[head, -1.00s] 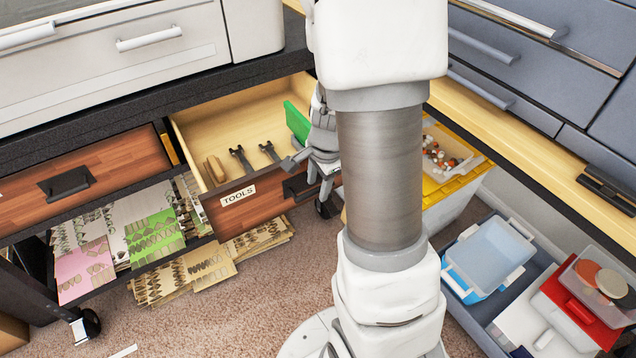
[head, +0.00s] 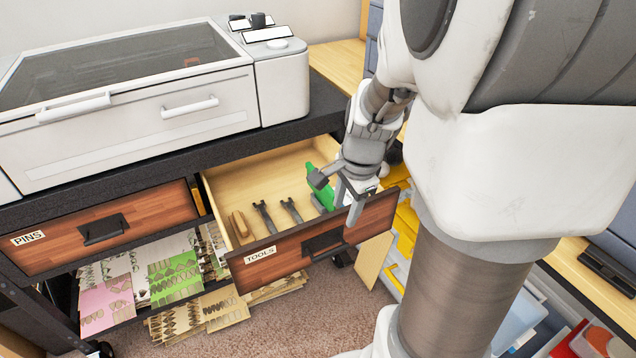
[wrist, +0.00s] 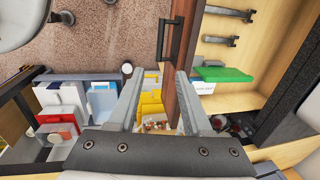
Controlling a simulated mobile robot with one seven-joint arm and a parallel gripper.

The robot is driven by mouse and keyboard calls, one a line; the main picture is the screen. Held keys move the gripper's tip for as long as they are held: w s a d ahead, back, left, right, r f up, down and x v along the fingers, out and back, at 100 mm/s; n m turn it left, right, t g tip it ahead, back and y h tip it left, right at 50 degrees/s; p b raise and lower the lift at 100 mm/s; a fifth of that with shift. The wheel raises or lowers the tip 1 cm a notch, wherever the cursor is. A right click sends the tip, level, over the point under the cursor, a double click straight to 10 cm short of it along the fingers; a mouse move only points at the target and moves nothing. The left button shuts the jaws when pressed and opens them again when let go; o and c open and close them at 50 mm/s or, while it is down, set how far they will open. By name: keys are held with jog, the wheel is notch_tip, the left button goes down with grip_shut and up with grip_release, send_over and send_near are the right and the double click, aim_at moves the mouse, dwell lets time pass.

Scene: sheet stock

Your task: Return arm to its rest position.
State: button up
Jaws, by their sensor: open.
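My gripper (head: 336,200) is open and empty, above the right part of the front of the open TOOLS drawer (head: 283,257). In the wrist view its two fingers (wrist: 158,95) stand apart, with the drawer's front edge visible between them. Inside the drawer lie a green object (head: 321,180), two dark wrench-like tools (head: 265,217) and a tan-handled item (head: 240,224). The green object also shows in the wrist view (wrist: 224,75), to the right of the fingers. It is partly hidden by my gripper in the head view.
A closed PINS drawer (head: 103,236) is at the left. A white machine (head: 150,105) stands on the dark counter above. Sheets with printed patterns (head: 165,280) lie on the shelf and floor below. A yellow bin (head: 403,240) stands right of the drawer.

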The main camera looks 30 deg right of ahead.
dwell(0.4)
jog(key=s+a+r+n+t+p, duration=0.1)
jog(key=s+a+r+n+p, duration=0.2)
jog(key=r+n, duration=0.3)
jog(key=s+a+r+n+t+p, duration=0.1)
jog(key=s+a+r+n+p, duration=0.3)
jog(key=r, duration=0.6)
jog(key=s+a+r+n+t+p, duration=0.1)
jog(key=s+a+r+n+p, duration=0.2)
jog(key=a+r+n, duration=0.3)
notch_tip(320, 180, up, 3)
jog(key=shift+s+f+n+p, duration=0.1)
jog(key=shift+s+n+p, duration=0.1)
jog(key=shift+n+p, duration=0.55)
